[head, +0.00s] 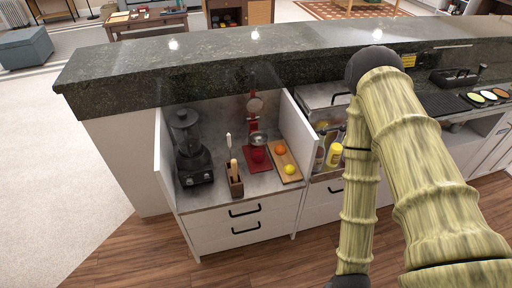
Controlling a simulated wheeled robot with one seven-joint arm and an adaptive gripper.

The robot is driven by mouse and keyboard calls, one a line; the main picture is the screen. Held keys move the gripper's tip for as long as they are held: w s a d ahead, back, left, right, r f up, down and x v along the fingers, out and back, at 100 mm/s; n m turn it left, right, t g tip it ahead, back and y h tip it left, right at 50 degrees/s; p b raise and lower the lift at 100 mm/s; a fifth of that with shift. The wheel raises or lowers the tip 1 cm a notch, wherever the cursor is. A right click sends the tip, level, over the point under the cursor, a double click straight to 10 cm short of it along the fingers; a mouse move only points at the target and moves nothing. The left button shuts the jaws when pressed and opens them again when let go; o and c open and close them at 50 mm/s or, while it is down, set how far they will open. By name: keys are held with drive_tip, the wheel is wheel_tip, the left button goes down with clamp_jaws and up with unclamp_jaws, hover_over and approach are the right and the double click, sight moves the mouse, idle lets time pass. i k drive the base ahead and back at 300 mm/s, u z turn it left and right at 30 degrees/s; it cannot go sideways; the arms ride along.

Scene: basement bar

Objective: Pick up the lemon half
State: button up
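A small round yellow fruit (289,169), which looks like the lemon half, lies near the front end of a wooden cutting board (290,177) on the low counter. It is too small to tell whether it is cut or whole. An orange fruit (280,150) lies behind it on the same board. My arm fills the right side of the head view and bends down to the bottom edge, to the right of the board. My gripper is not in view, and nothing shows touching the yellow fruit.
A red item (258,155) on a red base stands left of the board. A utensil holder (235,180) and a black blender (189,147) stand further left. White side panels and the raised dark stone bar (220,72) enclose the counter. Bottles (334,154) stand right.

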sight(289, 169)
drive_tip(key=u, duration=0.75)
drive_tip(key=i, duration=0.85)
drive_tip(key=z, duration=0.9)
